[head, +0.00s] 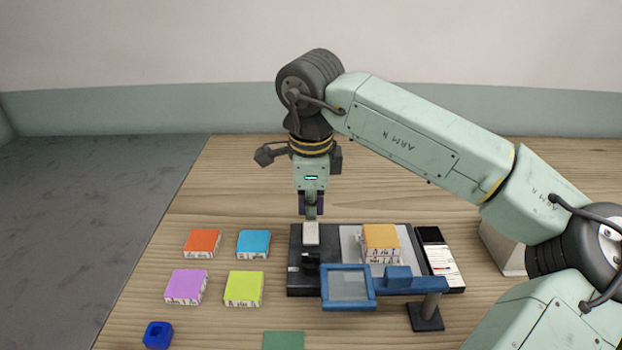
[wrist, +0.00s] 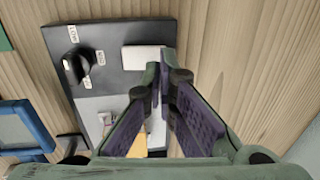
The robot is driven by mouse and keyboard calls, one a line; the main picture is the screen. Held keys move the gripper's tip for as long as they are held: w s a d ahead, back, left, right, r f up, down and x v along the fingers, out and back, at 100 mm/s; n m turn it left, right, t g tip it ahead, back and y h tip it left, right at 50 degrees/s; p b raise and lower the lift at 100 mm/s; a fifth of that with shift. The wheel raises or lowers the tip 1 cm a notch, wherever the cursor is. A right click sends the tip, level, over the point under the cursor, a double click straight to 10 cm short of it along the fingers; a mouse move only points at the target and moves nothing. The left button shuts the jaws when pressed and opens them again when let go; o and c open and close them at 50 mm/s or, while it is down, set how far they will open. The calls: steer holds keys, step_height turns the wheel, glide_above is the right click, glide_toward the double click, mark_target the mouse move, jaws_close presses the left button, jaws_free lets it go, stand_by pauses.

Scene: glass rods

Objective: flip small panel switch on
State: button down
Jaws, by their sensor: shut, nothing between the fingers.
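A dark panel (head: 300,283) lies on the wooden table, and the wrist view shows it at upper left (wrist: 115,35). A white rectangular piece (head: 311,233) sits at its far end; in the wrist view (wrist: 140,57) it is just left of my fingertips. I cannot tell whether it is the switch or how it is set. A black knob (head: 310,262) with small white labels around it stands nearer the camera, also in the wrist view (wrist: 76,66). My gripper (head: 310,213) points down above the far edge of the panel, empty, with fingers together (wrist: 163,78).
An orange-topped stack (head: 381,238) stands on a light plate right of the knob. A blue framed window (head: 348,287) on a post stands in front. Several coloured boxes, including an orange one (head: 202,243), lie left. A blue block (head: 158,335) is at front left.

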mark_target(311, 224)
steer(key=shift+w+f, duration=0.15)
steer(key=shift+f, duration=0.9)
steer(key=shift+f, duration=0.15)
steer(key=shift+w+f+b, duration=0.2)
steer(key=shift+f+b, duration=0.4)
steer(key=shift+b, duration=0.45)
steer(key=shift+r+p, duration=0.35)
steer(key=shift+p, duration=0.05)
steer(key=shift+s+r, duration=0.25)
steer(key=shift+s, duration=0.55)
